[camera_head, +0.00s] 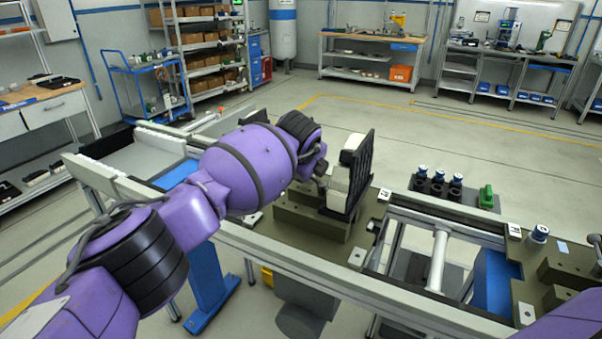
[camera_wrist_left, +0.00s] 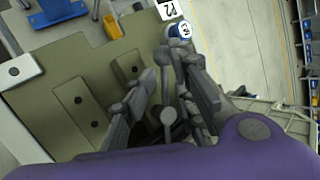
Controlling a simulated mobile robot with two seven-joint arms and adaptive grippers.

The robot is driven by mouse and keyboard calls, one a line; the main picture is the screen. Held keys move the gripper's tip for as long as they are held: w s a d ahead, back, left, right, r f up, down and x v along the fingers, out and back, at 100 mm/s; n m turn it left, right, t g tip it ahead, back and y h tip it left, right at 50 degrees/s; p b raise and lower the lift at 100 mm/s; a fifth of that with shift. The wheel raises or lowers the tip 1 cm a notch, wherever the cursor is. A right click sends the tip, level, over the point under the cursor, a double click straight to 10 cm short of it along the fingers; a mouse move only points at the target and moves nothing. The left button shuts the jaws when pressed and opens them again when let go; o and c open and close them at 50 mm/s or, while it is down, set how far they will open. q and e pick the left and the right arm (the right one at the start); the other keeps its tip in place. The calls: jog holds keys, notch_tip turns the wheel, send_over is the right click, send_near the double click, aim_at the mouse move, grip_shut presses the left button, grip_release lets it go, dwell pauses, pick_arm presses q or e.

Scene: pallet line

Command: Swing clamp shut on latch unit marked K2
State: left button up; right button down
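In the left wrist view, a white label (camera_wrist_left: 172,8), its marking not cleanly readable, sits beside a blue-capped post (camera_wrist_left: 181,31) at the edge of the olive fixture plate (camera_wrist_left: 40,125). A grey lever with round knobs (camera_wrist_left: 167,116) lies between the fingers of my left gripper (camera_wrist_left: 172,78). The fingers stand apart on either side of it; I cannot tell whether they touch it. In the head view my purple left arm reaches over the left fixture and its fingers cannot be made out. My right gripper is out of view; only part of its arm shows lower right.
A white block with a black plate (camera_head: 362,172) stands on the left fixture. Beyond the line is a dark tray with blue-topped pieces (camera_head: 437,182) and a green item (camera_head: 487,196). A second fixture (camera_head: 560,268) with a blue-capped post (camera_head: 539,233) is at right.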

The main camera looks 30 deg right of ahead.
pick_arm(q)
jog(key=shift+w+a+f, duration=0.2)
jog(key=shift+w+a, duration=0.05)
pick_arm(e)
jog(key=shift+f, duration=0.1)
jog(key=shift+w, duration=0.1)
